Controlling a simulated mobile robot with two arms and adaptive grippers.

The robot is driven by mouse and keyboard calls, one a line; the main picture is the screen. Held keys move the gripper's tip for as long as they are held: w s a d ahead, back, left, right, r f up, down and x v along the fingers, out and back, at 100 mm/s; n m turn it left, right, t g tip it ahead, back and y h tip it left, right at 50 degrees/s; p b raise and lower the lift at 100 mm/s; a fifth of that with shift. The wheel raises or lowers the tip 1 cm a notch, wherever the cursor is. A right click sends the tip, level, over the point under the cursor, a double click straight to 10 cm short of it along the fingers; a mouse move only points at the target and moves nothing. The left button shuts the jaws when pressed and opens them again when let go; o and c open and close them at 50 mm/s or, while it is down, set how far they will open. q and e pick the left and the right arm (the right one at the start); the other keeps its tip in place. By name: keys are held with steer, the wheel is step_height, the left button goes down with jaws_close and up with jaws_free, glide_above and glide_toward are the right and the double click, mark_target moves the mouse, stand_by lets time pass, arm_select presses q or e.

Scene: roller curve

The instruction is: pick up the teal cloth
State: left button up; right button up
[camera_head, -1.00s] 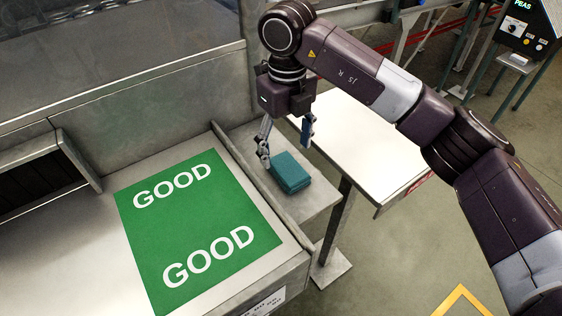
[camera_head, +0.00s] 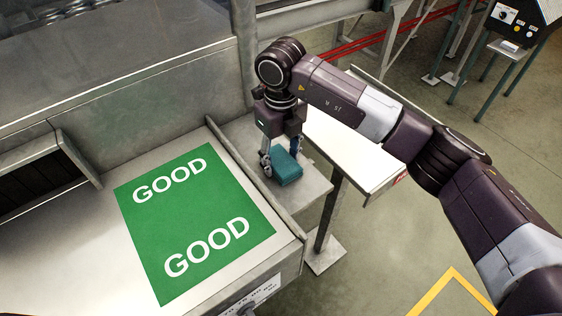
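The teal cloth (camera_head: 287,170) is a folded block on a small grey metal shelf (camera_head: 301,191), just right of the green sheet. My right gripper (camera_head: 281,158) points down over it. One finger is against the cloth's left side and the other is at its far right side, partly hidden behind it. The gripper looks closed on the cloth, which looks narrower between the fingers. The cloth is at the shelf, and I cannot tell whether it is clear of the surface. My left gripper is not in view.
A green sheet marked GOOD (camera_head: 196,222) lies on the metal bench at left. A raised metal edge (camera_head: 252,182) separates it from the shelf. A white-topped table (camera_head: 350,152) stands right of the shelf under my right arm. Open floor lies at the lower right.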

mark_target(281, 160)
steer(key=c, duration=0.5)
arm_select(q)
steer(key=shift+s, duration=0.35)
